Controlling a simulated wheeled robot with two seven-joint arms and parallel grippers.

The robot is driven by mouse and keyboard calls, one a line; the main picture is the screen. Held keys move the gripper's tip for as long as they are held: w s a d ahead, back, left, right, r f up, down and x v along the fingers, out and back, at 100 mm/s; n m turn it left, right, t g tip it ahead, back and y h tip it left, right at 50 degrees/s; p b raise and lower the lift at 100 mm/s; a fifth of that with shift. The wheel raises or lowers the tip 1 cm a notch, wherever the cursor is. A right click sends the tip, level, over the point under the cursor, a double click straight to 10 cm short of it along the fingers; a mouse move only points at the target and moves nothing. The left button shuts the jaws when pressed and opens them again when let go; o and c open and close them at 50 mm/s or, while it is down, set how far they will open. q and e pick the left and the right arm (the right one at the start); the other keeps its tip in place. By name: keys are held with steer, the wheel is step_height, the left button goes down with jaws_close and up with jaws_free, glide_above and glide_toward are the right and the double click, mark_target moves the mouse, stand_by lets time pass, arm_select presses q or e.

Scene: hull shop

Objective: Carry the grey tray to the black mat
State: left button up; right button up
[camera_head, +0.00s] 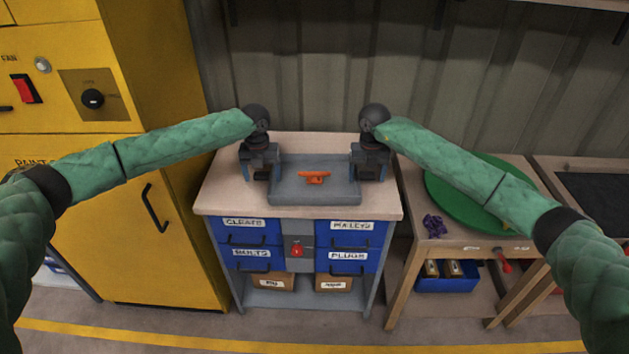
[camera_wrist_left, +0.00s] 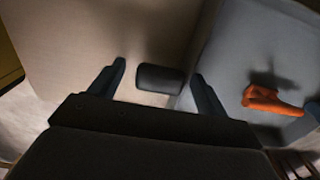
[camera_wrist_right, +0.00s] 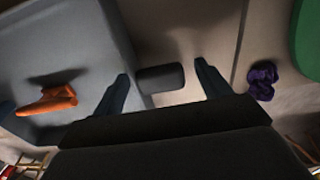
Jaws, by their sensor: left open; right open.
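The grey tray (camera_head: 290,192) sits on the wooden top of the drawer cabinet, with an orange cleat-like piece (camera_head: 314,177) lying in it. My left gripper (camera_head: 260,172) is at the tray's left end, open, with the tray's dark handle (camera_wrist_left: 160,78) between its fingers. My right gripper (camera_head: 371,172) is at the right end, open, with the other dark handle (camera_wrist_right: 160,77) between its fingers. Neither gripper is closed on a handle. A black mat (camera_head: 598,195) lies on the table at the far right, cut off by the picture edge.
The cabinet (camera_head: 226,199) has blue labelled drawers. A table to its right holds a green disc (camera_head: 440,190), partly behind my right arm, and a purple crumpled thing (camera_head: 435,226). A yellow cabinet (camera_head: 165,190) stands left. The corrugated wall is behind.

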steer(key=shift+f, duration=0.1)
arm_select(q)
steer(key=c, duration=1.3)
arm_select(e)
steer(key=c, duration=1.3)
arm_select(q)
steer(key=shift+r, duration=0.15)
arm_select(e)
steer(key=shift+r, duration=0.2)
